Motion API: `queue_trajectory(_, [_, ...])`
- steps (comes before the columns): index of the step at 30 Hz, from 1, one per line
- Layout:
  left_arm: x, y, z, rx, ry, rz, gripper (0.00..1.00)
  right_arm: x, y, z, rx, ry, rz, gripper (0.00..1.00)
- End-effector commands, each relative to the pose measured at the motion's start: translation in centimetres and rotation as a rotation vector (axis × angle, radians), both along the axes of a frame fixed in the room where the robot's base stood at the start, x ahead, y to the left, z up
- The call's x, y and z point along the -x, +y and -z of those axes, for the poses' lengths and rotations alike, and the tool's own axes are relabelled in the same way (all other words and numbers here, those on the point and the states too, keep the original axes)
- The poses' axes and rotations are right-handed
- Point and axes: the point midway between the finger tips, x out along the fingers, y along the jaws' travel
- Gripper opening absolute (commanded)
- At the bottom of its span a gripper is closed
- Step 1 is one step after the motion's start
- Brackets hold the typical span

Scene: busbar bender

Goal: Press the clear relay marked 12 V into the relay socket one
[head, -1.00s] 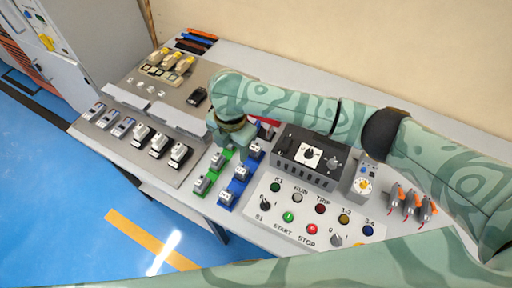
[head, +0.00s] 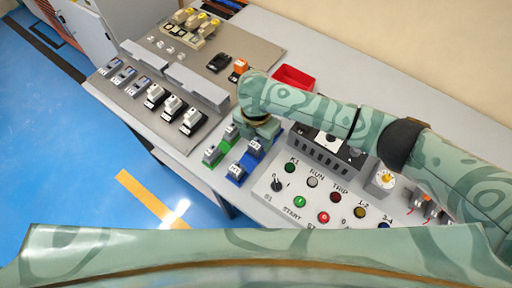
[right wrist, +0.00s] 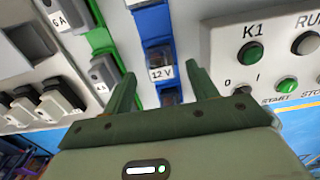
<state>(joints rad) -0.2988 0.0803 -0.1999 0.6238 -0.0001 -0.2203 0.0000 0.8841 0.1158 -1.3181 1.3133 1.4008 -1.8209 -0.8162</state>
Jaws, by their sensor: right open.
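In the right wrist view, a relay labelled 12 V (right wrist: 161,62) stands on a blue strip (right wrist: 148,22), with a white label facing me. My right gripper (right wrist: 160,70) is open, its two fingers to either side of this relay in the picture; I cannot tell whether they touch it. In the head view, my right gripper (head: 262,130) is over the far end of the blue strip (head: 235,181), hiding what is beneath it. Two relays (head: 254,148) show nearer on that strip. I cannot make out which place is relay socket one. My left gripper is not in view.
A green strip with grey relays (head: 212,154) runs alongside at the left. A grey board (head: 262,58) with several devices lies further left. A control panel (head: 268,198) with buttons is close on the right. A red bin (head: 293,76) stands behind.

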Motion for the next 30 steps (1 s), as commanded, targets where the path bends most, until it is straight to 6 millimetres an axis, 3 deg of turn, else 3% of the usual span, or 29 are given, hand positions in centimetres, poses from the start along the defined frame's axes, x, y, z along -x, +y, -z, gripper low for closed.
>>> queue_trajectory(3, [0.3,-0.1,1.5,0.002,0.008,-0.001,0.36,0.2,0.0,2.7,0.001,0.005,0.000,0.58])
queue_trajectory(6, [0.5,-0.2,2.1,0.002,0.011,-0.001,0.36,0.2,0.0,3.9,0.000,0.004,0.000,0.58])
queue_trajectory(13, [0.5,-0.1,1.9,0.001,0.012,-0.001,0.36,0.1,0.0,3.8,0.000,0.000,-0.001,0.58])
queue_trajectory(18, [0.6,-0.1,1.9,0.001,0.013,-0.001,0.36,0.1,0.0,3.8,0.000,0.000,0.000,0.11])
queue_trajectory(30, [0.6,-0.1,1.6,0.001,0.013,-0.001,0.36,0.1,0.0,3.2,-0.001,-0.001,0.000,0.09])
